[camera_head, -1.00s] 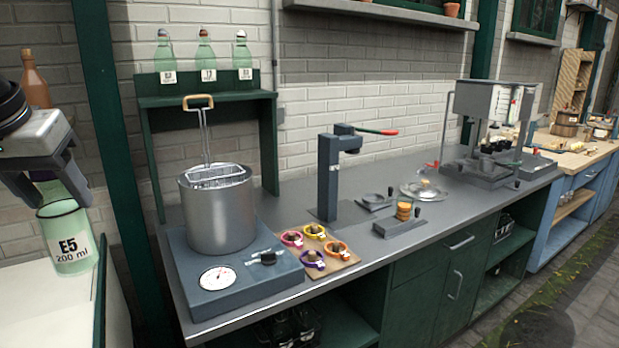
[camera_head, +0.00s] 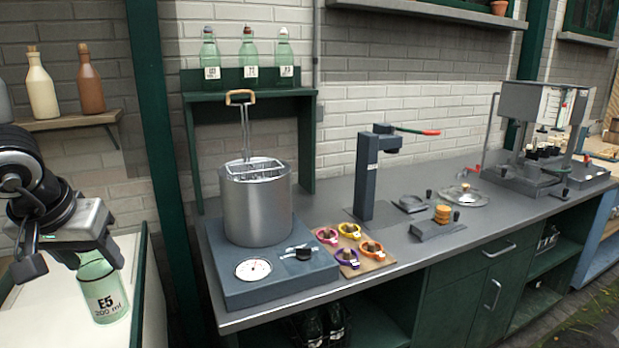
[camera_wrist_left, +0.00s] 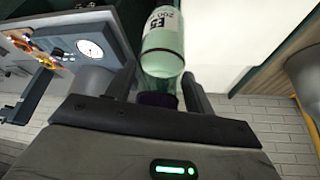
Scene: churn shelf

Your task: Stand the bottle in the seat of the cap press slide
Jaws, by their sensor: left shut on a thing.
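A green glass bottle (camera_head: 104,293) labelled E5 200 ml is held upright at the lower left of the head view. My left gripper (camera_head: 80,258) is shut on its upper part from above. In the left wrist view the bottle (camera_wrist_left: 163,50) hangs between the fingers of my left gripper (camera_wrist_left: 166,98), with its neck hidden toward the palm. The cap press (camera_head: 368,170) is a dark upright post with a red-tipped lever in the middle of the grey bench. A small dark slide (camera_head: 410,203) with a round seat lies beside its base. My right gripper is not in view.
A metal pot (camera_head: 258,205) on a scale base (camera_head: 270,285) stands at the bench's left end. Coloured clamps on a wooden board (camera_head: 375,261) and a block with stacked discs (camera_head: 436,229) lie near the front edge. Three bottles (camera_head: 248,60) stand on a green shelf.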

